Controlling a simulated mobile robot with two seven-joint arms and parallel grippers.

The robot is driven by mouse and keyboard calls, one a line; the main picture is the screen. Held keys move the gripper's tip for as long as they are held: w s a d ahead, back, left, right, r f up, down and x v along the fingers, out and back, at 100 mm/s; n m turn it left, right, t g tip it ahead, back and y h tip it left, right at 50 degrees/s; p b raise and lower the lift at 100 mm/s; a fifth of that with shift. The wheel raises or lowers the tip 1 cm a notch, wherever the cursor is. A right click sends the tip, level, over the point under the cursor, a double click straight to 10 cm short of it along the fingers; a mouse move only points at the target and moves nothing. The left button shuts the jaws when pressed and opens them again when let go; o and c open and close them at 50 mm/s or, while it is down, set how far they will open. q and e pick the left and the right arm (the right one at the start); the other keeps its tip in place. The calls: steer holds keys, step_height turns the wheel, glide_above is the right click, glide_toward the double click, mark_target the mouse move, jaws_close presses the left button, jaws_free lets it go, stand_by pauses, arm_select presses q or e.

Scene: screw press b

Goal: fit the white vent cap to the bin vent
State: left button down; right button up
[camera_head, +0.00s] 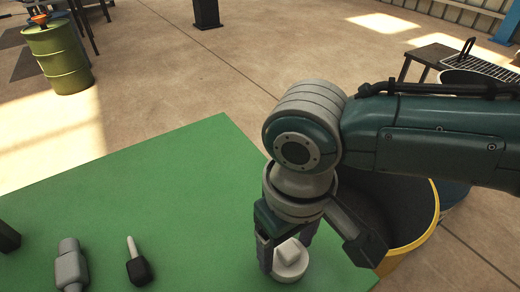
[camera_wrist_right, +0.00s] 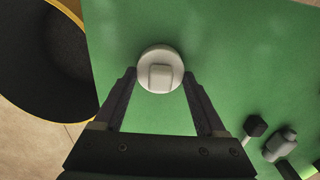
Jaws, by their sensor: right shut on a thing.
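The white vent cap (camera_head: 290,268) is a round disc with a raised square grip on top. It is at the right front part of the green table in the head view, and upper middle in the right wrist view (camera_wrist_right: 160,56). My right gripper (camera_head: 288,252) points down with its fingers on either side of the cap and is shut on it. The fingertips also show beside the cap in the right wrist view (camera_wrist_right: 159,76). The cap is low over or on the green surface; I cannot tell which. I cannot make out the bin vent. My left gripper is not in view.
A dark bin with a yellow rim (camera_head: 419,241) stands right of the green table (camera_head: 150,190), partly behind my arm. A grey tool (camera_head: 70,266) and a dark-handled tool (camera_head: 138,268) lie on the table's left. A green drum (camera_head: 58,58) stands far left.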

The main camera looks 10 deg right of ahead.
mark_target(287, 246)
steer(key=c, duration=0.3)
steer(key=shift+r, duration=0.6)
step_height(287, 246, up, 19)
steer(key=p, duration=0.5)
